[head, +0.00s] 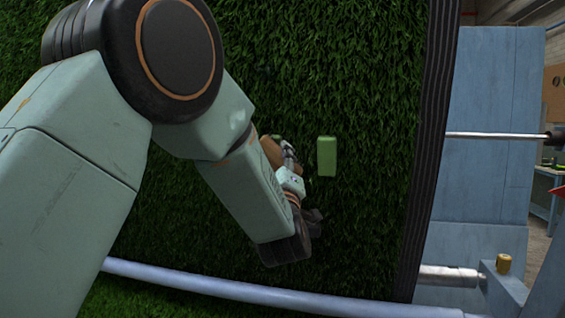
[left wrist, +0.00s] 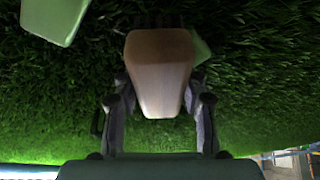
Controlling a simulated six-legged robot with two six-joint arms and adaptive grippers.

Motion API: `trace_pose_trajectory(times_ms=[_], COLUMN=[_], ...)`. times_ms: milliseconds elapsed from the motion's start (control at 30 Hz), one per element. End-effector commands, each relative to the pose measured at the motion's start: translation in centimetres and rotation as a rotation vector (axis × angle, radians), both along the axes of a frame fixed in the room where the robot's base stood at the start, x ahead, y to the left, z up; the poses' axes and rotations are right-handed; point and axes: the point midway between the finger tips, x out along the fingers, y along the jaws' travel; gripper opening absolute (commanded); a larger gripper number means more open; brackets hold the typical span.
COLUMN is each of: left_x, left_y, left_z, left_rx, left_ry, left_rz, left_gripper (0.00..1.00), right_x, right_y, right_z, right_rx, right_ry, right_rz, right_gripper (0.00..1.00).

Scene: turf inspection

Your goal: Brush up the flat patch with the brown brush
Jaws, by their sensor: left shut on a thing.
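The brown brush (head: 269,152) is partly hidden behind my left arm in the head view, close to the upright turf. In the left wrist view its brown wooden body (left wrist: 160,72) sits between the fingers, with dark bristles at its far end against the grass. My left gripper (head: 288,158) is shut on it; the fingers also show in the left wrist view (left wrist: 160,115). The turf (head: 370,80) is dark green, and I cannot clearly make out the flat patch. My right gripper is not in view.
A light green block (head: 326,156) is on the turf just right of the brush; a green piece also shows at the upper left of the left wrist view (left wrist: 52,15). A pale bar (head: 300,301) crosses below the turf. A blue-grey frame (head: 490,90) stands to the right.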

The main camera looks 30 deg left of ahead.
Motion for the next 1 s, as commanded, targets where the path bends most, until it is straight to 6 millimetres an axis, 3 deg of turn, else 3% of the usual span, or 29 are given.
trace_pose_trajectory(times_ms=[1000], left_x=[-1.0], left_y=[3.8], left_z=[0.0], left_rx=[-0.002], left_ry=[-0.002], left_rz=[0.001], left_gripper=[0.14], right_x=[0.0], right_y=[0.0], right_z=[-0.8], right_rx=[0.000], right_ry=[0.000], right_rz=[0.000], right_gripper=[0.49])
